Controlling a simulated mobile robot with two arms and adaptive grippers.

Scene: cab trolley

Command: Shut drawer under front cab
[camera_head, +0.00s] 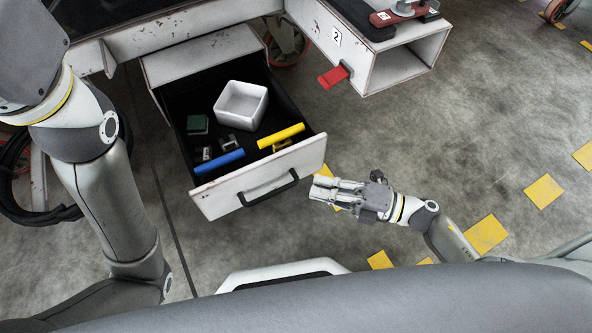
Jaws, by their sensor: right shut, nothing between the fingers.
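The drawer (222,203) under the cab is pulled out toward me. Its white front panel carries a black bar handle (268,189). Inside lie a white square bin (241,105), a blue cylinder (218,162), a yellow cylinder (281,136), a green block (197,124) and small metal parts. My right gripper (318,189) is shut and empty, with its fingertips pointing left, close to the right end of the drawer front. I cannot tell whether it touches the panel. My left arm comes in at the left; its gripper is out of view.
The white cab frame (190,28) spans above the drawer. A red lever (333,77) and an open-ended white box beam (405,62) stick out at the upper right. A caster wheel (287,45) stands behind the drawer. Grey floor with yellow marks (543,191) is clear at the right.

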